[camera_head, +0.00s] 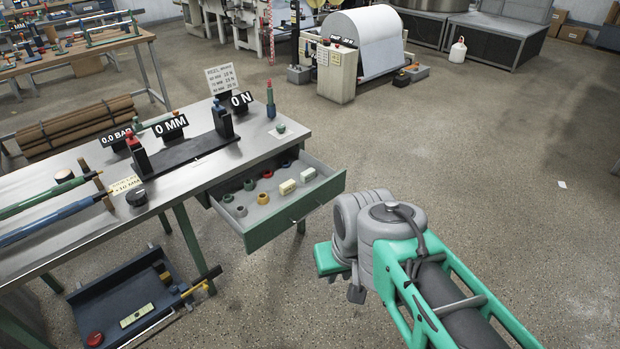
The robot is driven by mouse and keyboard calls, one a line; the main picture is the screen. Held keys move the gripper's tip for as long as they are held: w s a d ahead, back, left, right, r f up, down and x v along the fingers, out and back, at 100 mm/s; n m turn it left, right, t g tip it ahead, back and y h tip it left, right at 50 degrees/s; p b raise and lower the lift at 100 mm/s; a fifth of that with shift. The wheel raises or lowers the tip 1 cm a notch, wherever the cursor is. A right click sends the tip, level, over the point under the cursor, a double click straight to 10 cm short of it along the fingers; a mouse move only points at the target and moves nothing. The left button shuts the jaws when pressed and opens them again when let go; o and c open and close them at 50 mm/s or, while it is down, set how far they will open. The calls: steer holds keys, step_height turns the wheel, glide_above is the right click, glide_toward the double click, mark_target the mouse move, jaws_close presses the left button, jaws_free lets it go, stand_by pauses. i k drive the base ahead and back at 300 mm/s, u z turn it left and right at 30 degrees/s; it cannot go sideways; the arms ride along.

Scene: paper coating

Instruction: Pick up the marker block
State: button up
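No part is clearly labelled as the marker block. Two small cream blocks (288,187) (308,174) lie at the right end of the open drawer (300,207), and I cannot tell whether either is the marker block. Several green, red and dark ring-like pieces (249,184) lie left of them. My gripper (340,278) hangs over the floor, to the right of and nearer than the drawer, apart from it. Its wrist hides most of the fingers, so its opening does not show. I see nothing held in it.
The steel bench (185,190) carries a dark fixture (185,153), display signs and blue and green rods. A blue tray (118,290) with tools stands low at the left. The drawer juts out from the bench.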

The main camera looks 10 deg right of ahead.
mark_target(306, 176)
steer(key=z, duration=0.1)
steer(key=i, duration=1.75)
steer(key=u, duration=2.5)
